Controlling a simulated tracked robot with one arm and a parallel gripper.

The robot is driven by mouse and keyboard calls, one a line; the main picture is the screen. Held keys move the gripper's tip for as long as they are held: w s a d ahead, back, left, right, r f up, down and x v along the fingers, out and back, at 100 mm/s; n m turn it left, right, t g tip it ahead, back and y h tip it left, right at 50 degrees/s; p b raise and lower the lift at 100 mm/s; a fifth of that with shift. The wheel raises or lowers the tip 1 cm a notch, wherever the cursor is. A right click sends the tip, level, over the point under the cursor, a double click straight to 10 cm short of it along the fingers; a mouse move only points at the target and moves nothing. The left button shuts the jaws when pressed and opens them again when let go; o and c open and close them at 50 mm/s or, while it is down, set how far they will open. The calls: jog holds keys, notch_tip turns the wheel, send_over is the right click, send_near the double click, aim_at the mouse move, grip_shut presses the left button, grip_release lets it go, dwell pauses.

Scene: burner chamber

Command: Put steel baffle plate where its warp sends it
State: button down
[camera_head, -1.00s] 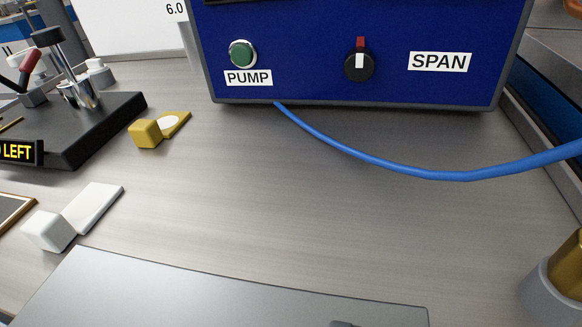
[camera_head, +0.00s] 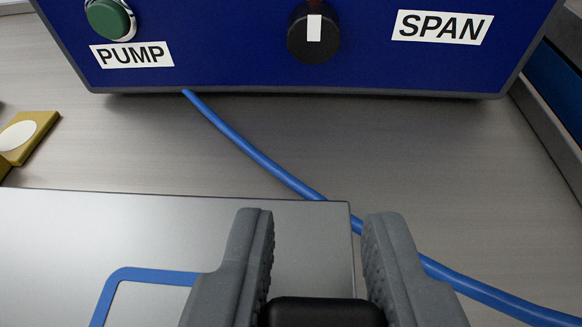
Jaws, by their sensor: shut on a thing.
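A flat grey metal plate (camera_head: 180,235) fills the lower left in front of the blue cabinet. I cannot tell whether it is the steel baffle plate or whether it is warped. A blue rounded outline (camera_head: 150,274) shows on it at the bottom. My gripper (camera_head: 318,235) is at the bottom centre, over the plate's right edge. Its two grey ribbed fingers are shut on a black handle-like piece (camera_head: 322,312). The lower part of this piece is cut off by the frame, so what it joins to is hidden.
The blue cabinet (camera_head: 220,50) with a green PUMP button (camera_head: 110,18) and a black SPAN knob (camera_head: 314,33) stands behind. A blue hose (camera_head: 260,158) runs from it past my gripper to the lower right. A yellow piece (camera_head: 32,133) lies at left.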

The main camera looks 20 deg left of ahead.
aim_at(308, 273)
jog(key=shift+w+a+f, duration=0.1)
jog(key=shift+w+a, duration=0.3)
jog(key=shift+w, duration=0.45)
notch_tip(308, 273, down, 4)
jog(key=b, duration=0.2)
jog(key=shift+r+b, duration=0.25)
jog(key=shift+b, duration=0.1)
jog(key=shift+r, duration=0.1)
jog(key=c, duration=1.2)
grip_release()
jog(key=shift+o, duration=0.2)
jog(key=p+v, duration=0.2)
jog(key=v, duration=1)
jog(key=shift+p, duration=0.35)
